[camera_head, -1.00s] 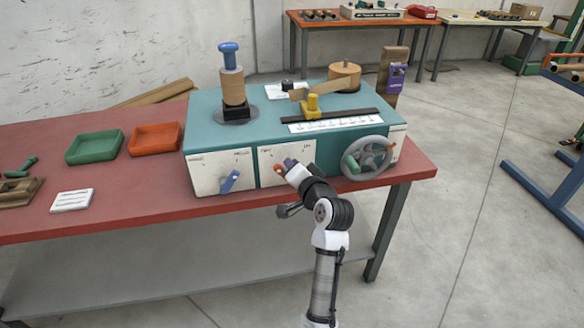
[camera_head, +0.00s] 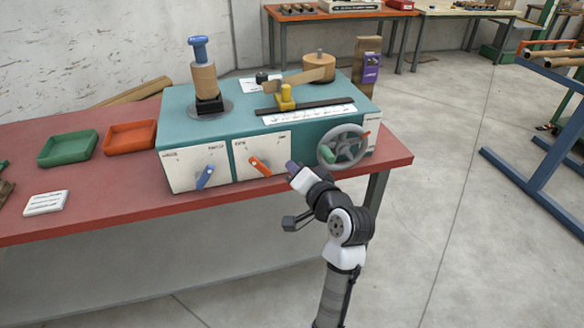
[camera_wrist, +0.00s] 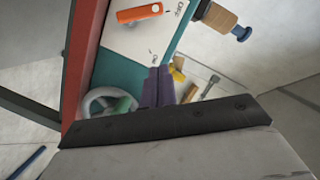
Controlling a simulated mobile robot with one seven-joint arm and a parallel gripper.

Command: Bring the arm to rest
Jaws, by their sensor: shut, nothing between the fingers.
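My gripper (camera_head: 291,166) is shut and empty in front of the teal winder machine (camera_head: 300,152), right of the orange lever (camera_head: 260,166) and left of the grey handwheel (camera_head: 342,146). It is apart from the lever. In the wrist view, the purple fingers (camera_wrist: 158,84) are together, with the orange lever (camera_wrist: 139,13) up and to the left and part of the handwheel (camera_wrist: 100,101) at the lower left. The blue lever (camera_head: 205,176) sits on the left white panel.
The machine stands on a red table (camera_head: 95,218) with a green tray (camera_head: 67,148), an orange tray (camera_head: 129,137) and a white card (camera_head: 46,202). A blue frame (camera_head: 545,185) stands at the right. The floor between is clear.

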